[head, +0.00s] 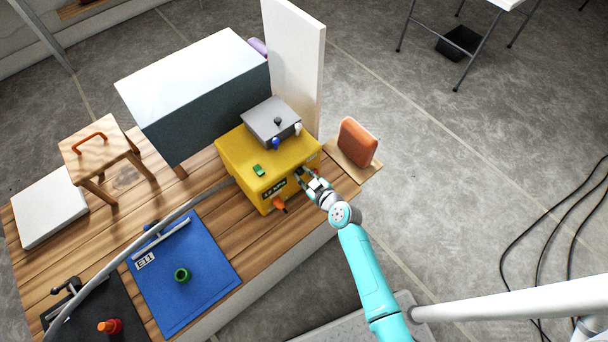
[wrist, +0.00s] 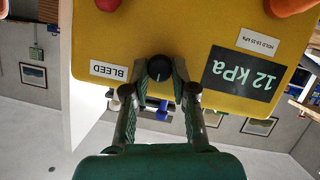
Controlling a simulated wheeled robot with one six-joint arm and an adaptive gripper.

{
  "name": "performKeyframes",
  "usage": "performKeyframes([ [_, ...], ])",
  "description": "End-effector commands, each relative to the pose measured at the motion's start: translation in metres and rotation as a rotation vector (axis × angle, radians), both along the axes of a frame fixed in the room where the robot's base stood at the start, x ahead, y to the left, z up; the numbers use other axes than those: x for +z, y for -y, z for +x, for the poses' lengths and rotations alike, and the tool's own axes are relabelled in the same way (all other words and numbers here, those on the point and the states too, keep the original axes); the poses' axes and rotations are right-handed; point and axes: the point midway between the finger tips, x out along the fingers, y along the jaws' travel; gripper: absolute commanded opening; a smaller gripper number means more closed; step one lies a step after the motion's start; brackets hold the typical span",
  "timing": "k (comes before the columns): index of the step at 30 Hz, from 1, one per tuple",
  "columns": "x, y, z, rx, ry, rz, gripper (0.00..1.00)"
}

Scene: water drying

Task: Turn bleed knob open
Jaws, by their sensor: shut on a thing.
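The yellow box (head: 250,155) stands on the wooden bench. Its front face fills the top of the wrist view, upside down. There a black round bleed knob (wrist: 159,67) with a light pointer mark sits beside the white BLEED label (wrist: 108,70). My gripper (wrist: 161,78) is shut on the knob, one finger on each side. In the head view my gripper (head: 309,180) is at the right part of the box's front and hides the knob. A dark display (wrist: 238,74) reads 12 kPa, and a small label (wrist: 258,41) reads HOLD 10-15 kPa.
An orange lever (head: 279,205) sticks out low on the box front, near my gripper. A grey unit (head: 271,121) sits on the box. An orange block (head: 357,142) stands to the right, a blue mat (head: 205,270) lies to the left, and a tall white panel (head: 294,60) rises behind.

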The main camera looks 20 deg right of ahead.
Motion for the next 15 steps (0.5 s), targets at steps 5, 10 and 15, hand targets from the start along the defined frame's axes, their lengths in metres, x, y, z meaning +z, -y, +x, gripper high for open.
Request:
performKeyframes([
  [5, 0.0000, 0.0003, 0.0001, 0.000, -0.004, 0.012, 0.00],
  [10, 0.0002, 0.0015, 0.0003, -0.001, -0.021, 0.065, 0.00],
  [15, 0.0003, 0.0024, 0.0005, -0.001, -0.055, 0.169, 0.00],
])
